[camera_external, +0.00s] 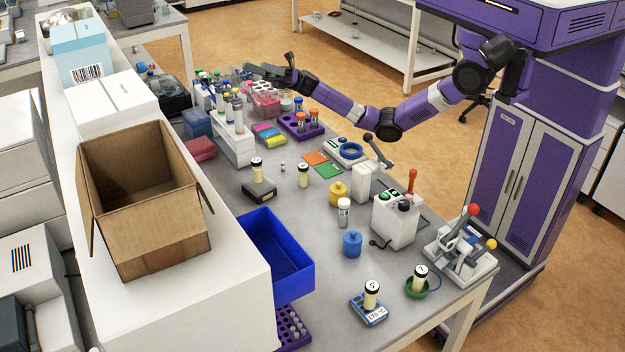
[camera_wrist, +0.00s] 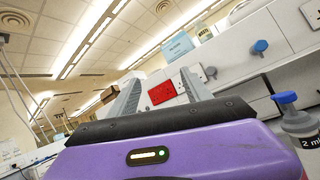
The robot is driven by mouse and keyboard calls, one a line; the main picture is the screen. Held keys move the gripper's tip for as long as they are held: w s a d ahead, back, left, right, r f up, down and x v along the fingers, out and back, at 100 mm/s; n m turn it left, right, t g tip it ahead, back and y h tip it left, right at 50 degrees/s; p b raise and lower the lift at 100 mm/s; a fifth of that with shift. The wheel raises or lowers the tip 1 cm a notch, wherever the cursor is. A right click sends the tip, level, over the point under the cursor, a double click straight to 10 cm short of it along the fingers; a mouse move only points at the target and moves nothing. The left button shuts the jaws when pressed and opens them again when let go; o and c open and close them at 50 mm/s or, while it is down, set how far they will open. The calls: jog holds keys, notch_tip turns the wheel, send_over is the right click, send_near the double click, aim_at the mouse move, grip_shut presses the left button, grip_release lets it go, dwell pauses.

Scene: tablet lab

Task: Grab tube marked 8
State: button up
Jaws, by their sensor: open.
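Several short cream tubes with black-and-white marked caps stand on the bench. One tube (camera_external: 257,169) is on a dark block, and another tube (camera_external: 303,176) stands to its right. A third tube (camera_external: 371,297) is on a small blue-and-white block at the front, and a fourth tube (camera_external: 420,280) sits in a green ring holder. The cap marks are too small to tell surely which is the 8. My gripper (camera_external: 262,71) is at the far end of the bench above the racks, away from these tubes. In the wrist view my gripper (camera_wrist: 160,88) is open, with nothing between its fingers.
A pink rack (camera_external: 265,105) and a purple rack (camera_external: 301,135) with capped tubes stand near my arm. A blue bin (camera_external: 275,262) and a cardboard box (camera_external: 155,245) are at left. Lever devices (camera_external: 462,250) stand front right. A blue-capped bottle (camera_wrist: 298,122) is close in the wrist view.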

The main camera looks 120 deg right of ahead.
jog(key=w+a+f+n+g+y+p, duration=0.1)
jog(key=a+f+n+g+y, duration=0.3)
jog(key=a, duration=0.4)
jog(key=w+a+f+n+g+y, duration=0.1)
jog(key=a+f+n+g+y, duration=0.25)
jog(key=a, duration=0.55)
jog(key=n+g+p, duration=0.2)
jog(key=n+g, duration=0.6)
jog(key=g, duration=0.5)
send_near(343, 200)
jog(key=a, duration=0.3)
jog(key=shift+w+a+f+h+p, duration=0.15)
jog(key=shift+a+f+h, duration=0.1)
jog(key=shift+a, duration=0.2)
jog(key=shift+w+a+f+h+p, duration=0.15)
jog(key=shift+a+f+h, duration=0.05)
jog(key=shift+a, duration=0.25)
jog(key=p+x, duration=0.2)
jog(key=x, duration=0.3)
jog(key=shift+w+a+f, duration=0.15)
jog(key=shift+a+f, duration=0.1)
jog(key=shift+f, duration=0.1)
grip_shut()
